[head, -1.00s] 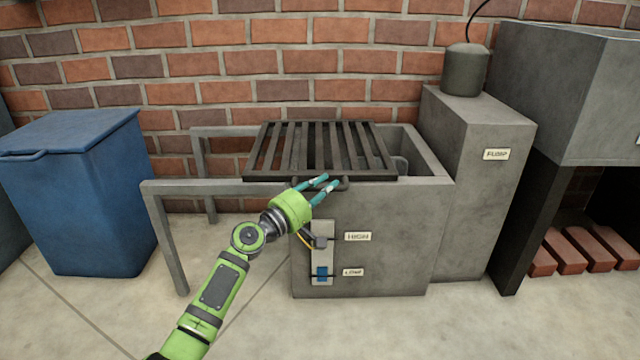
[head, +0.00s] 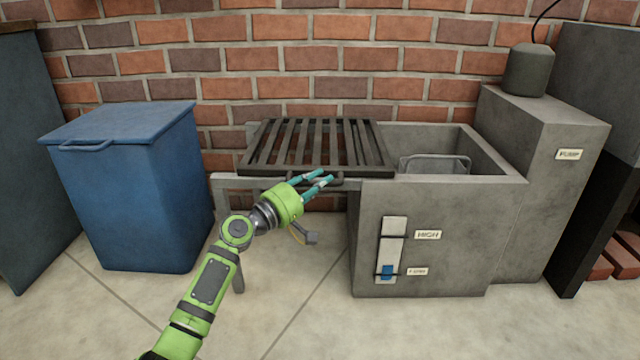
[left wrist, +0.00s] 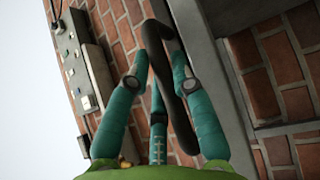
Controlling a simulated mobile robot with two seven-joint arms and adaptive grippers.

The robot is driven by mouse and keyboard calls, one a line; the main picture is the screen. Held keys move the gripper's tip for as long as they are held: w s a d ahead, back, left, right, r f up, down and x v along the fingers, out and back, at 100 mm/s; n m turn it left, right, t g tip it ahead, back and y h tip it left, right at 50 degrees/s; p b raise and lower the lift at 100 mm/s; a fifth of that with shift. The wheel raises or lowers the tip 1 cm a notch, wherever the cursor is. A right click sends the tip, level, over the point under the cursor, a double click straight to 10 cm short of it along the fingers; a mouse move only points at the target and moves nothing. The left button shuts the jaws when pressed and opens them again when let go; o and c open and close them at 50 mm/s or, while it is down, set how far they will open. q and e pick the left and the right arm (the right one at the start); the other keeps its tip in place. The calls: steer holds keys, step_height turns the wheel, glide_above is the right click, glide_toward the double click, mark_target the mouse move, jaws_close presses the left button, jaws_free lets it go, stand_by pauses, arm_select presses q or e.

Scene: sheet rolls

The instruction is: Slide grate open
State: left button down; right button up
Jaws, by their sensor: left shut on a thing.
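The dark slatted grate (head: 335,145) lies across the side rails (head: 225,181) and the left end of the grey basin (head: 505,183). The right part of the basin is uncovered, and a wire handle (head: 435,162) shows inside it. My left gripper (head: 325,179) is shut on the grate's front handle (head: 298,184). In the left wrist view its teal fingers (left wrist: 155,95) close around the dark handle bar (left wrist: 158,50). My right gripper is in neither view.
A blue lidded bin (head: 125,190) stands on the left. A grey pump block (head: 545,165) adjoins the basin on the right. The basin front bears a slider plate (head: 393,235) with a blue knob. A brick wall is close behind. The rails left of the grate have little free length.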

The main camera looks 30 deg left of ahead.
arm_select(q)
steer(key=c, duration=1)
jaws_free()
steer(key=shift+c, duration=0.2)
steer(key=v, duration=1.2)
